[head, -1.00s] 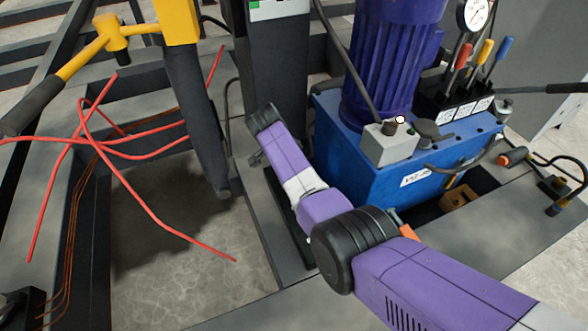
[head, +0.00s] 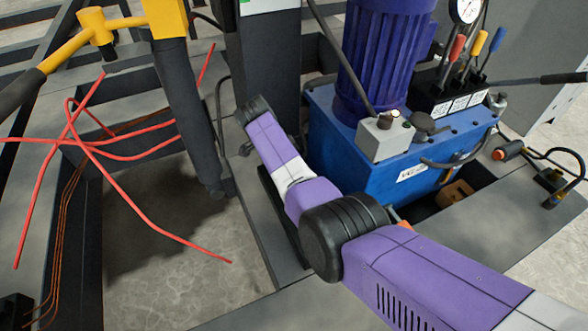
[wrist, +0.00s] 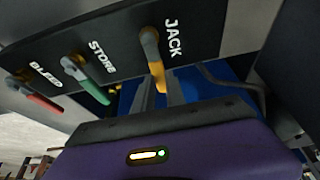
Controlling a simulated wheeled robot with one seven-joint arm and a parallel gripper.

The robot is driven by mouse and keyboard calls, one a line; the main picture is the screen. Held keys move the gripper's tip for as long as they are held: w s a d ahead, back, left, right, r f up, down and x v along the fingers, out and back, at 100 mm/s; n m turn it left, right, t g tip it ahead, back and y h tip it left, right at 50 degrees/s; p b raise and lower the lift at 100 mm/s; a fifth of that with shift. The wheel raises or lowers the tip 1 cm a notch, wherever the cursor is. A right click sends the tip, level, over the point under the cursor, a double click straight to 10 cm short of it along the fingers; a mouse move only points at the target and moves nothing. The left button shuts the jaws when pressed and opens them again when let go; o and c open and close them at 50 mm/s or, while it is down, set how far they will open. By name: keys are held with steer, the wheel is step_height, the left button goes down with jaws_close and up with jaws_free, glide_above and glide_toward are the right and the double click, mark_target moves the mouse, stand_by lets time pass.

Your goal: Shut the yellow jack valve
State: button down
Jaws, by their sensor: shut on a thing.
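The yellow jack valve lever (wrist: 153,50) is on a dark panel under the label JACK in the wrist view. It hangs down from its pivot, slightly tilted. My gripper (wrist: 156,96) is shut on the lower part of this lever, with one grey finger on each side. Next to it on the panel are a green lever (wrist: 92,80) under STORE and a red lever (wrist: 40,100) under BLEED. In the head view my purple arm reaches up and left, and the gripper and valve panel cannot be made out there.
A blue pump unit (head: 345,165) with a ribbed motor stands right of my arm. A dark column (head: 270,70) rises beyond the arm. Bare floor (head: 170,270) shows at lower left.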

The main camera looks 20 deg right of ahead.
steer(key=c, duration=1.4)
jaws_free()
steer(key=shift+o, duration=0.2)
steer(key=p+v, duration=0.3)
steer(key=v, duration=0.4)
steer(key=shift+a+r+p, duration=0.15)
steer(key=shift+r+p, duration=0.15)
steer(key=shift+r, duration=0.1)
